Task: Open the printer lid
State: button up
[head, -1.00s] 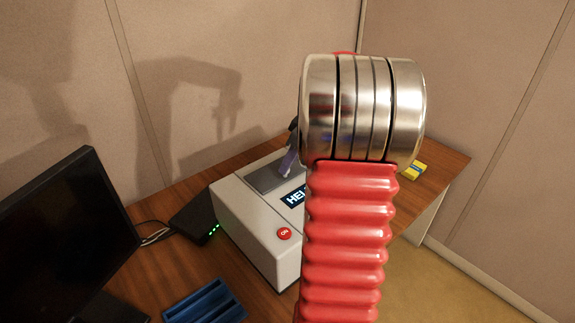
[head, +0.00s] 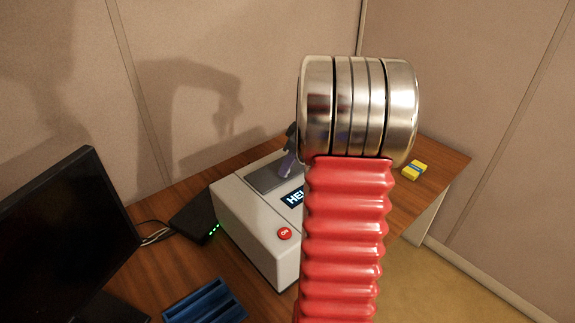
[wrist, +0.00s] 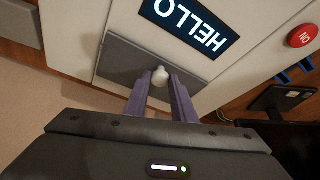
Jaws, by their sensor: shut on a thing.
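The printer (head: 250,222) is a pale box on the desk with a display reading "HELLO", partly hidden behind my arm in the head view. Its grey lid (head: 266,181) lies flat in the top, and it also shows in the wrist view (wrist: 122,62). A small white knob (wrist: 159,78) stands on the lid. My gripper (wrist: 160,88) has its two purple fingers shut on the knob, one on each side. In the head view my gripper (head: 287,166) shows only in part, at the lid beside my arm.
A red ON button (head: 284,233) is on the printer's front part. A black box with green lights (head: 197,222) and a dark monitor (head: 65,240) stand to the left. A blue tray (head: 205,301) lies in front. A yellow block (head: 414,170) lies on the desk at the right.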

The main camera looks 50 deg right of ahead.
grip_shut()
jog(key=shift+a, duration=0.15)
